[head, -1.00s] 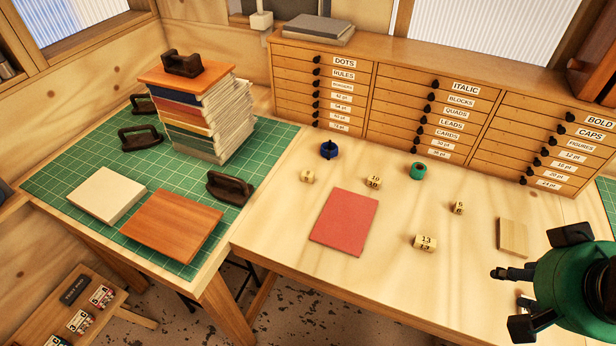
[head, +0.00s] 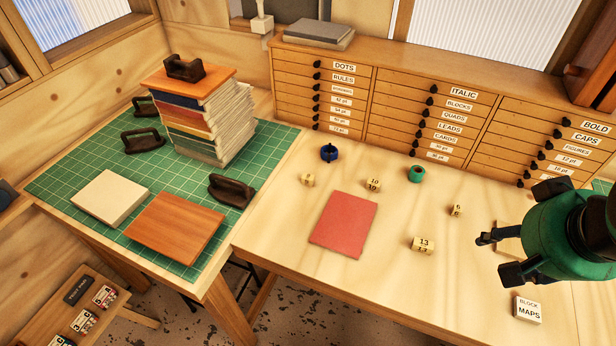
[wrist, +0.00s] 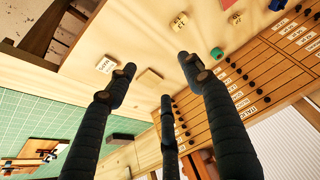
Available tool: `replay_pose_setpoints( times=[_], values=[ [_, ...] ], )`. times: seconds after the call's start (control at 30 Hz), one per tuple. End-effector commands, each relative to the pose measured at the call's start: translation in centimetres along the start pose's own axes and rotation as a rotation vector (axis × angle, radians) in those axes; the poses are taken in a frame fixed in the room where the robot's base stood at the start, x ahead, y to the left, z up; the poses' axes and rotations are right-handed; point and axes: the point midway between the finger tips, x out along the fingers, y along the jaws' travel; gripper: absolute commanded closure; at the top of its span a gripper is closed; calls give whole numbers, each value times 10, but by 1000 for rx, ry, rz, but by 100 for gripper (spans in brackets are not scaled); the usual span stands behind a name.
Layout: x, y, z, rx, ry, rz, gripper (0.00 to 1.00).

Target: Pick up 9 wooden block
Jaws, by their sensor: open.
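Several small pale wooden number blocks stand on the light wooden table. The far left block (head: 308,180) seems to carry a 9, but its mark is too small to be sure. The others seem to read 10 (head: 373,184), 6 (head: 456,210) and 13 (head: 422,245). My gripper (head: 505,240) is at the right, above the table, far right of the likely 9 block. Some number blocks show near the top there, such as one block (wrist: 180,21).
A red sheet (head: 344,224) lies between the blocks. A blue ring (head: 329,152) and green ring (head: 416,174) stand behind. Drawer cabinets (head: 420,100) line the back. A book stack (head: 200,120) stands on the green mat (head: 75,170).

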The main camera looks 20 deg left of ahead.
Motion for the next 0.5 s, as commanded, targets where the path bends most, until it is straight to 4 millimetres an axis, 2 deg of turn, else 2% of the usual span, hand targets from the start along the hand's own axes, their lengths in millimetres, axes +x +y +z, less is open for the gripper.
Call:
replay_pose_setpoints(
  times=[0.03,0.2,0.5],
  values=[
    [-3,-7,-14,-4,-14,-7,49],
    [-1,-32,-56,-7,-55,-25,49],
    [16,-87,-121,-12,-128,-46,49]
  ],
)
